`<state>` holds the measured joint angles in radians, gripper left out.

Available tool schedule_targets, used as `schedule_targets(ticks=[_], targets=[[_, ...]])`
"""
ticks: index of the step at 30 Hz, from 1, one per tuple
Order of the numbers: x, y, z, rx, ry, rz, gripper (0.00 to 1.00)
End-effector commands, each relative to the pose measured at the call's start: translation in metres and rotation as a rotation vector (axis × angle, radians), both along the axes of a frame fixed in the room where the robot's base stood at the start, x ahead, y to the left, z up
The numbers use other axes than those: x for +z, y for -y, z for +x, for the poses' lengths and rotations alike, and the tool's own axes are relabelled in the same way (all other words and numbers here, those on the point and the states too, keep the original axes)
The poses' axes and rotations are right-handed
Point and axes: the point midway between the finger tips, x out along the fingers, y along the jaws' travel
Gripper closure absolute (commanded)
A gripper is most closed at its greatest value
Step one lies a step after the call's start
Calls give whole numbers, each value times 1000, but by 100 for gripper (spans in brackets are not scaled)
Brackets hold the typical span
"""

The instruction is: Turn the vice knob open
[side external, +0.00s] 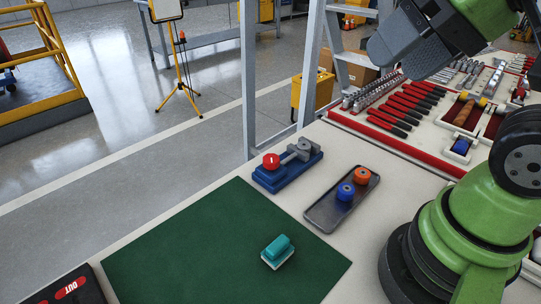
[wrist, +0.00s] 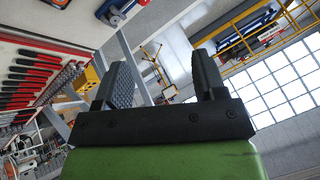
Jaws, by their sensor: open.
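The vice (side external: 288,168) stands on the pale table behind the green mat, a blue base with grey metal parts on top. Its red knob (side external: 271,161) with a small white mark is at the left end. In the wrist view part of the blue vice (wrist: 118,10) shows at the top edge. My gripper (side external: 393,55) is raised at the upper right in the side view, well apart from the vice. Its two dark fingers (wrist: 165,85) stand apart in the wrist view with nothing between them.
A dark tray (side external: 325,217) with a blue and an orange knob-like piece lies right of the vice. A teal block (side external: 278,248) sits on the green mat (side external: 180,250). Red-handled tools (side external: 405,108) lie at the right. A metal frame post (side external: 249,80) rises behind the vice.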

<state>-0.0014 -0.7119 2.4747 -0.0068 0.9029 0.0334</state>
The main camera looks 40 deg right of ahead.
Motion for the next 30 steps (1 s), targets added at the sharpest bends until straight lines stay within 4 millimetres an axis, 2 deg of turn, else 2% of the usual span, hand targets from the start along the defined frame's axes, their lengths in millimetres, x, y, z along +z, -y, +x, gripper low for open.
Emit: schedule_targets(ticks=[5,11,17,21,25,30], targets=[[1,2,37,-143,-134,69,36],[-18,4,100,-399,-321,149,36],[-65,5,157,-672,-483,188,36],[-108,5,187,-856,-570,193,36],[-142,6,202,-984,-616,188,36],[-164,6,209,-1065,-641,185,36]])
